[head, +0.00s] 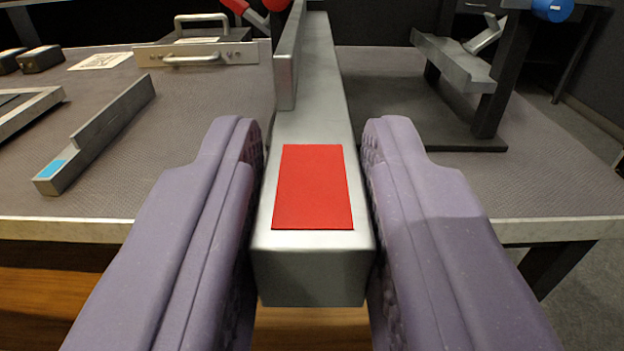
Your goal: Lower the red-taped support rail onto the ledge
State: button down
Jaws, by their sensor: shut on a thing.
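The support rail (320,115) is a long silver bar with a red tape patch (313,188) on top near its close end. It runs away from me through the middle of the head view. My gripper (313,165) has its two purple fingers on either side of the taped end, shut on the rail. A silver ledge (455,65) is on a dark stand at the upper right, apart from the taped end. I cannot tell whether this is the ledge the task names.
A grey bar with a blue patch (100,130) lies on the table (200,85) at the left. A metal panel with handles (195,54) is at the back. The dark stand (497,90) rises at the right. A red-handled item (240,8) is behind the rail.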

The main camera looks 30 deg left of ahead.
notch_tip(320, 180, down, 3)
jog(key=shift+r+b, duration=0.1)
jog(key=shift+b, duration=0.75)
jog(key=shift+p+x, duration=0.6)
jog(key=shift+x, duration=0.9)
jog(key=p+x, duration=0.1)
jog(key=x, duration=1.2)
jog(key=shift+r+p, duration=0.1)
jog(key=shift+p, duration=0.2)
jog(key=shift+b+x, duration=1.65)
jog(key=shift+x, duration=2.2)
jog(key=shift+s+f+b, duration=0.2)
jog(key=shift+f+b, duration=0.65)
jog(key=shift+b, duration=0.05)
